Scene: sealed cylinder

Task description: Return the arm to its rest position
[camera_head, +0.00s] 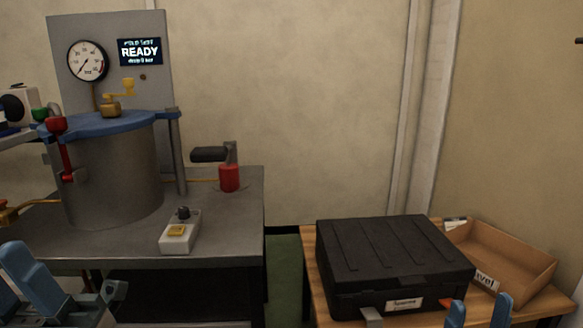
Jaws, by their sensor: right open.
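My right gripper (479,314) shows at the bottom right edge, its two blue fingertips apart and nothing visible between them. It is in front of the black case (395,258); whether it touches the case cannot be told. Its arm is out of frame below. My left gripper (22,285) is at the bottom left corner, in front of the metal bench (225,212). It is partly cut off by the frame edge, so its opening is unclear. The grey cylinder (112,180) stands on the bench with its blue lid (100,124) on top and a red-handled clamp (57,126) at its side.
A panel with a gauge (87,61) and a display (140,51) reading READY stands behind the cylinder. A red-based lever (229,178) and a white switch box (180,233) are on the bench. An open cardboard box (520,258) lies right of the case. A gap separates bench and wooden table.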

